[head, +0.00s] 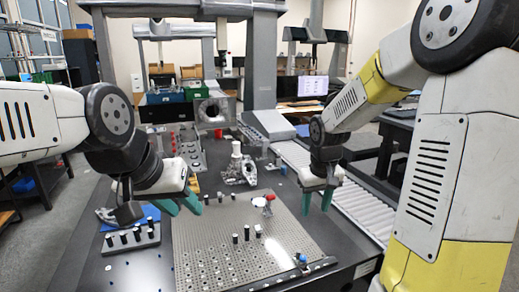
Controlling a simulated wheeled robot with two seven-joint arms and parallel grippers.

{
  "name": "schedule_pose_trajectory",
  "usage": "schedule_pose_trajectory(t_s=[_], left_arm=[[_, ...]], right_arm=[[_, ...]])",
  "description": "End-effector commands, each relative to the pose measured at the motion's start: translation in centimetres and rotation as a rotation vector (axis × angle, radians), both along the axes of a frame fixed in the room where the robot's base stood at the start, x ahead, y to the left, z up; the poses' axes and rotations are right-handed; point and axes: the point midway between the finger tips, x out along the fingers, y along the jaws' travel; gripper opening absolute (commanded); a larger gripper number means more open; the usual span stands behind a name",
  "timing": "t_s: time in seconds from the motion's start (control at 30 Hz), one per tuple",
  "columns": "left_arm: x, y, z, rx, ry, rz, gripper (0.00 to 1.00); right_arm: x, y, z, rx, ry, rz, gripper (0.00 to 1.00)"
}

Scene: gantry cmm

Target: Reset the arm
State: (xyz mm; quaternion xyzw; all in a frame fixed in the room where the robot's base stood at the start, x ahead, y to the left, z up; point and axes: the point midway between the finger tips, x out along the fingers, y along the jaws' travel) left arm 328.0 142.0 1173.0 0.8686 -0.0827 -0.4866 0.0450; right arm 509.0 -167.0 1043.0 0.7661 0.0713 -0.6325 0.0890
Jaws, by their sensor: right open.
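My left gripper (181,205) hangs over the left back part of the perforated plate, with its teal fingers pointing down and right. The fingers look apart, but the angle does not show clearly whether they are open. My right gripper (317,202) points down near the plate's right back edge. Its two teal fingers are apart with nothing between them. Both my arms are bent and raised over the granite table (140,268).
The grey perforated plate (215,250) carries several black posts and a red-topped piece (269,198). A rack of black-topped cylinders (130,238) stands at left. A metal casting (238,168) stands behind the plate. A roller conveyor (362,208) runs along the right.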

Motion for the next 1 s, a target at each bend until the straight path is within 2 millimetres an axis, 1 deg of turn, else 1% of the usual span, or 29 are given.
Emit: schedule_pose_trajectory(t_s=[0.03, 0.1, 0.17, 0.2, 0.27, 0.3, 0.4, 0.5, 0.63, 0.7, 0.8, 1.0], left_arm=[[0.0, 0.0, 0.0, 0.000, 0.000, 0.000, 0.36], [0.0, 0.0, 0.0, 0.000, 0.000, 0.000, 0.36], [0.0, 0.0, 0.0, 0.000, 0.000, 0.000, 0.36], [0.0, 0.0, 0.0, 0.000, 0.000, 0.000, 0.36], [0.0, 0.0, 0.0, 0.000, 0.000, 0.000, 0.36], [0.0, 0.0, 0.0, 0.000, 0.000, 0.000, 0.36], [0.0, 0.0, 0.0, 0.000, 0.000, 0.000, 0.36], [0.0, 0.0, 0.0, 0.000, 0.000, 0.000, 0.36], [0.0, 0.0, 0.0, 0.000, 0.000, 0.000, 0.36], [0.0, 0.0, 0.0, 0.000, 0.000, 0.000, 0.36], [0.0, 0.0, 0.0, 0.000, 0.000, 0.000, 0.36], [0.0, 0.0, 0.0, 0.000, 0.000, 0.000, 0.36]], right_arm=[[-1.4, 0.1, 2.2, 0.008, -0.037, -0.015, 0.45], [-3.3, 0.2, 4.5, 0.026, -0.077, -0.037, 0.45], [-5.1, 0.4, 6.3, 0.045, -0.110, -0.054, 0.45], [-6.3, 0.5, 7.3, 0.059, -0.131, -0.067, 0.45], [-8.1, 0.8, 8.8, 0.083, -0.166, -0.082, 0.45], [-9.4, 1.0, 9.6, 0.101, -0.188, -0.092, 0.45], [-12.4, 1.4, 11.2, 0.147, -0.239, -0.113, 0.45], [-14.9, 1.8, 12.2, 0.193, -0.283, -0.127, 0.45], [-17.0, 2.3, 12.7, 0.238, -0.318, -0.138, 0.45], [-17.7, 2.4, 12.9, 0.252, -0.329, -0.141, 0.45], [-18.1, 2.5, 12.9, 0.261, -0.334, -0.141, 0.45], [-18.1, 2.5, 12.9, 0.261, -0.334, -0.142, 0.45]])
